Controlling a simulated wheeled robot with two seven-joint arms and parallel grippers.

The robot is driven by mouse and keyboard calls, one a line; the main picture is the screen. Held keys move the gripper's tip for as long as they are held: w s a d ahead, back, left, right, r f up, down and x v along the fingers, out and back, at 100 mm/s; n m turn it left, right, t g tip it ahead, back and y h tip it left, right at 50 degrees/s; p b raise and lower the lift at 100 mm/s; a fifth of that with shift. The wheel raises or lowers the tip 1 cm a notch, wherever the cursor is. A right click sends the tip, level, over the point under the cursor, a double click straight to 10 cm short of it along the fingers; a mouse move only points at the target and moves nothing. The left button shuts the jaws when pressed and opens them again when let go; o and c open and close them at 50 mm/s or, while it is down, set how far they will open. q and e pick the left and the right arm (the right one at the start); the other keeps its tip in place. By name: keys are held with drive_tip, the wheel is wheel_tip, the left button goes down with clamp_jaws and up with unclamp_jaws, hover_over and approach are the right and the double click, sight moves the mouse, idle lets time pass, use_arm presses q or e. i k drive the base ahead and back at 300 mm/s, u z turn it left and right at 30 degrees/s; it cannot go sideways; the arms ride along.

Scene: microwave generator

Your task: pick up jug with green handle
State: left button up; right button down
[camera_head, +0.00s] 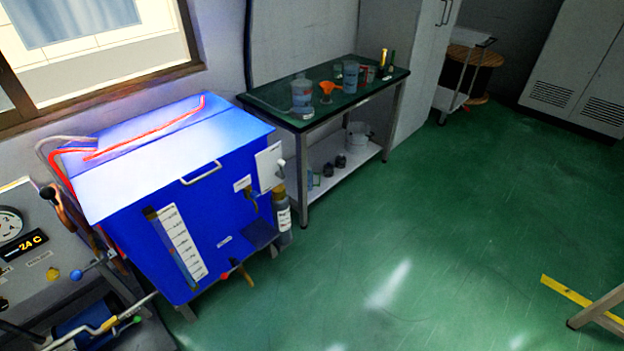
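Clear jugs stand on the dark green top of a side table (272,101) against the back wall. One jug (302,98) is near the table's left front corner, and a second jug (350,78) is farther right. They are too small for me to tell which one has a green handle. Neither of my grippers is in view.
An orange funnel (327,88) stands between the two jugs. A blue tank (225,185) with a front handle stands left of the table, and a control panel (25,240) is at the far left. The green floor (430,220) in front of the table is open.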

sight(310, 170)
drive_tip(key=i, duration=0.4)
drive_tip(key=z, duration=1.15)
drive_tip(key=i, duration=3.1)
drive_tip(key=u, duration=3.95)
